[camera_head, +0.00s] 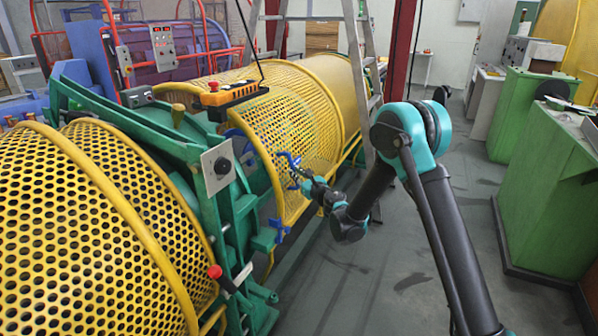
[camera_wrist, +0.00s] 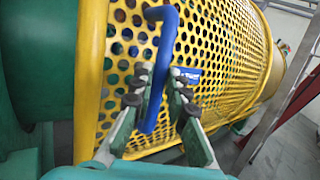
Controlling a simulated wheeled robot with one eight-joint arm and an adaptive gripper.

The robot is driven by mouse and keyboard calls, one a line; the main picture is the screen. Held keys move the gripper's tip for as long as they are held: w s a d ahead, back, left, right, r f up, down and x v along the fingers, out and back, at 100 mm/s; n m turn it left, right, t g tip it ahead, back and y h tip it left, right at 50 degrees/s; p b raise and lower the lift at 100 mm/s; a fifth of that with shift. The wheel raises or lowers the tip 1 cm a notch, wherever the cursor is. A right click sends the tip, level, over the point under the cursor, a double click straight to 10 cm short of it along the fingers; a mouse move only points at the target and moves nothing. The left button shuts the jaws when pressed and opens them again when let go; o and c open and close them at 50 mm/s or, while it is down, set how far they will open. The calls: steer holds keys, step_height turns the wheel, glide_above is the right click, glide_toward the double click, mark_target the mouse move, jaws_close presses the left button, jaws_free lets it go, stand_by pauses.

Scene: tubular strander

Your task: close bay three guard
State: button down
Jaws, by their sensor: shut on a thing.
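A yellow perforated guard (camera_head: 290,112) curves around the strander in the middle of the head view; I cannot read which bay it is. It fills much of the wrist view (camera_wrist: 215,50). A blue bar handle (camera_wrist: 162,65) is fixed to its face, and it also shows in the head view (camera_head: 287,157). My gripper (camera_wrist: 158,103) is shut on the blue handle, with a finger on each side of its lower half. In the head view my gripper (camera_head: 300,178) is small at the guard's front. A small blue label (camera_wrist: 187,76) sits right of the handle.
A green frame (camera_head: 190,150) with a grey box and red knob stands left of the guard. A stepladder (camera_head: 360,60) stands behind. Green cabinets (camera_head: 545,170) line the right, with clear floor between.

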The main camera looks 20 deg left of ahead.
steer(key=shift+s, duration=0.35)
steer(key=c, duration=1.8)
jaws_free()
steer(key=shift+o, duration=0.2)
steer(key=v, duration=0.7)
steer(key=shift+s+d, duration=0.15)
steer(key=shift+d, duration=0.1)
